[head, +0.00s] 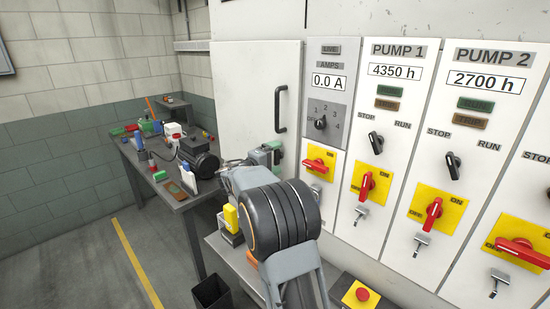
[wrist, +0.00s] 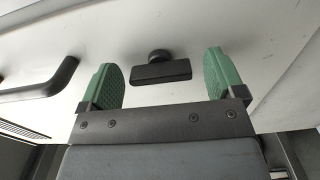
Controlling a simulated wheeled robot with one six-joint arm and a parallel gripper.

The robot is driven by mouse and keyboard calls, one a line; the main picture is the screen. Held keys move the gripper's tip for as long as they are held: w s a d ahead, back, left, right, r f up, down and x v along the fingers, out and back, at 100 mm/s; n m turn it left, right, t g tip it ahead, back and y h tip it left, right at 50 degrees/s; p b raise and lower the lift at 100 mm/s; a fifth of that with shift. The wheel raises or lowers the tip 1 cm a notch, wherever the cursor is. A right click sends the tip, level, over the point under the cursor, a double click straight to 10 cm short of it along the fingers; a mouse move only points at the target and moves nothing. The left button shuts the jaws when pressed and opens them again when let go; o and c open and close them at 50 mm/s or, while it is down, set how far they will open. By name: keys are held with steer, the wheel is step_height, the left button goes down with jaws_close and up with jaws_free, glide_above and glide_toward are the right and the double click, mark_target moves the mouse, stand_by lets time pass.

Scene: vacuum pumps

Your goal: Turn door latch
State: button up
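The black door latch (wrist: 160,72), a round hub with a flat bar, sits on the pale door in the wrist view. Its bar lies roughly crosswise in the picture. My gripper (wrist: 160,60) is open, with one green finger left of the latch and one right of it. Gaps show on both sides, so neither finger appears to touch it. In the head view my gripper (head: 271,149) is by the lower right part of the white cabinet door (head: 255,80), below its black handle (head: 281,108). The latch is hidden there behind my arm.
The door handle also shows in the wrist view (wrist: 45,85), left of the fingers. Pump panels with red switches (head: 367,185) stand close to the right. A cluttered workbench (head: 185,200) is at the left, and a red push-button box (head: 360,295) is below right.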

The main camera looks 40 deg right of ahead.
steer(key=shift+a, duration=0.25)
steer(key=shift+s+a+b, duration=0.15)
steer(key=shift+a+b, duration=0.5)
steer(key=shift+a, duration=0.1)
steer(key=shift+a, duration=0.1)
steer(key=shift+s+a+f+b, duration=0.15)
steer(key=shift+a+b, duration=0.25)
steer(key=shift+a, duration=0.4)
steer(key=shift+s+a+r+b, duration=0.15)
steer(key=shift+a+b, duration=0.25)
steer(key=shift+a, duration=0.35)
steer(key=shift+s+a+b, duration=0.25)
steer(key=shift+a+b, duration=0.1)
steer(key=shift+a, duration=0.95)
